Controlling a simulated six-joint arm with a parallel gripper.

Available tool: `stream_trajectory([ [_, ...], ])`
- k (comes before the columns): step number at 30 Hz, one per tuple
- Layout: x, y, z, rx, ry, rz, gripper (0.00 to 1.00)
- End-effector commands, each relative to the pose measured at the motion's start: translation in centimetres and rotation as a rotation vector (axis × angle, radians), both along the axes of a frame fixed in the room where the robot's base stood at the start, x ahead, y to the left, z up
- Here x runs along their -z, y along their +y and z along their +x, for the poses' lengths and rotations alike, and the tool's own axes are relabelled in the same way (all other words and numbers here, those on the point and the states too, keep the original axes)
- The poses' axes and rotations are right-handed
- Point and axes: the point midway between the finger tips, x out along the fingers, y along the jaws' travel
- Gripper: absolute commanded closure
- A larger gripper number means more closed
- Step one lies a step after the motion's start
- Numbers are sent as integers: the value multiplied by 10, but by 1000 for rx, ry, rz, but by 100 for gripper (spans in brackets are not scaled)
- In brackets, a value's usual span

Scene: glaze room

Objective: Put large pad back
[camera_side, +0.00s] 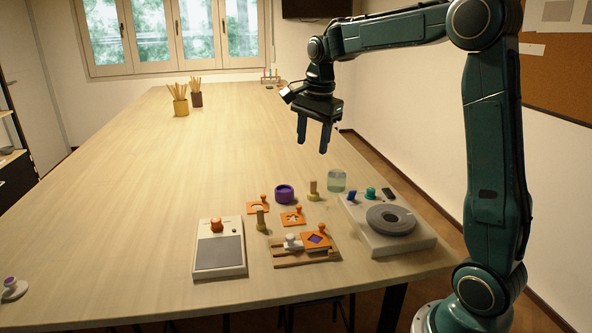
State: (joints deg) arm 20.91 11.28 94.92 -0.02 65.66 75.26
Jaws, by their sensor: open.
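My gripper (313,137) is open and empty, pointing down high above the table, behind the cluster of tools. I cannot tell for sure which piece is the large pad. A pale board (219,264) with a grey panel carries an orange knobbed piece (217,225). A wooden rack (292,262) to its right holds a white knobbed piece (291,242) and an orange plate with a purple diamond (317,239). Two olive-yellow handled pieces stand upright, one by the board (261,221), one farther back (313,192).
Orange cut-out plates (258,207), (293,218) lie behind the rack. A purple bowl (285,194) and a glass jar (336,181) stand farther back. A grey turntable (391,220) sits at right. The table's left side is mostly clear; brush pots (180,107) stand far back.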

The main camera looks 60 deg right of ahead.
Motion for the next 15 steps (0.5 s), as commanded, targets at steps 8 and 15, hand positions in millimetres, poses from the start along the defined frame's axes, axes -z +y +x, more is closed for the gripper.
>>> stream_trajectory([
  [8,-25,55,-51,-392,-63,-82,51],
  [15,-32,93,-100,-726,-113,-166,51],
])
